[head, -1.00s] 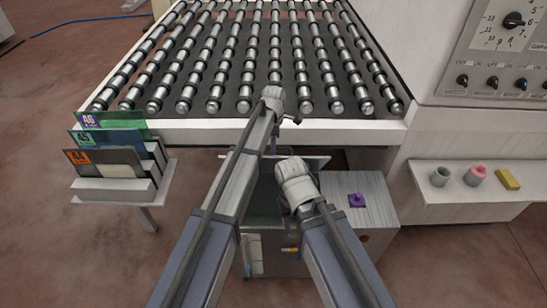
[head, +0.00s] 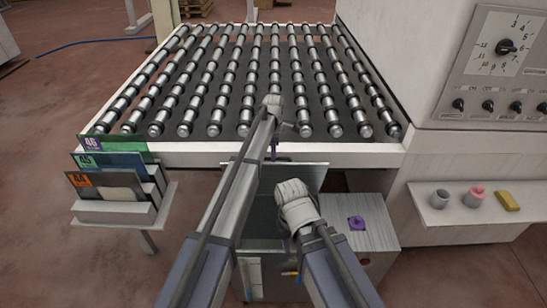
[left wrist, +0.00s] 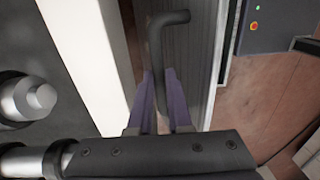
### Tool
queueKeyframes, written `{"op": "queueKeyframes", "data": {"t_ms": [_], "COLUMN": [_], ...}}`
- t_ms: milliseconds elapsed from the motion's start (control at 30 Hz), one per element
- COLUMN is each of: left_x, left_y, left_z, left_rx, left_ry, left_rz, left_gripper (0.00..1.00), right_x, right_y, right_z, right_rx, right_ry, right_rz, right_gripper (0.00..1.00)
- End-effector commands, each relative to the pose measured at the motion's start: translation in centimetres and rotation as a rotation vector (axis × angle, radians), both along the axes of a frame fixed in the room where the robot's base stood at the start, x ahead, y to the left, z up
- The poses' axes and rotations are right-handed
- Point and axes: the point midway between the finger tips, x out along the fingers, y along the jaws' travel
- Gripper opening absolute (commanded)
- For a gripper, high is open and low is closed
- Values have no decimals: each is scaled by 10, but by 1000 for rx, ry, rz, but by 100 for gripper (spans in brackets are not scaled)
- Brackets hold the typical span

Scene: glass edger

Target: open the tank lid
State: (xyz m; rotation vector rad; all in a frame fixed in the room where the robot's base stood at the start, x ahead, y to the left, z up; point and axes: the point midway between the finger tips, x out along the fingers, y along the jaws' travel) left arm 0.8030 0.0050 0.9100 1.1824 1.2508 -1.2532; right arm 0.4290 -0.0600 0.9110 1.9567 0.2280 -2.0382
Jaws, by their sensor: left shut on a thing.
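The tank lid (head: 308,177) is a thin grey panel standing raised and tilted at the tank (head: 378,232), below the roller table's front edge. My left gripper (head: 274,149) is at the lid's upper edge, partly hidden by its own wrist. In the left wrist view, its purple fingers (left wrist: 160,98) are shut on the dark bent lid handle (left wrist: 168,20). The lid's grey face (left wrist: 194,60) shows behind the handle. My right wrist is in front of the lid; the right gripper (head: 287,246) is mostly hidden below it, so its jaws cannot be judged.
The roller table's white front edge (head: 200,154) is close behind the lid. A purple knob (head: 356,222) is on the tank's metal top. A rack (head: 115,212) with coloured cards is at left.

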Motion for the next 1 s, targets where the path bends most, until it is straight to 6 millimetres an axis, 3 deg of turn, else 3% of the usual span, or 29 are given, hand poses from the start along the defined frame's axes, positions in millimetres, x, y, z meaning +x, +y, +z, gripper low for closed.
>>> {"op": "queueKeyframes", "data": {"t_ms": [33, 267, 667, 1000], "left_x": [1, 0, 0, 1], "left_y": [-1, -1, 0, 0], "left_z": [-1, 0, 5, 40], "left_rx": [-2, -1, 0, -1], "left_ry": [-3, -1, 1, 0], "left_rz": [1, 0, 0, 0], "left_gripper": [21, 46, 47, 47], "right_x": [0, 0, 0, 0], "right_y": [0, 0, 0, 0], "right_z": [-1, 0, 5, 40], "right_rx": [0, 0, 0, 0], "right_ry": [0, 0, 0, 0], "right_rz": [0, 0, 0, 0], "right_gripper": [50, 50, 50, 50]}}
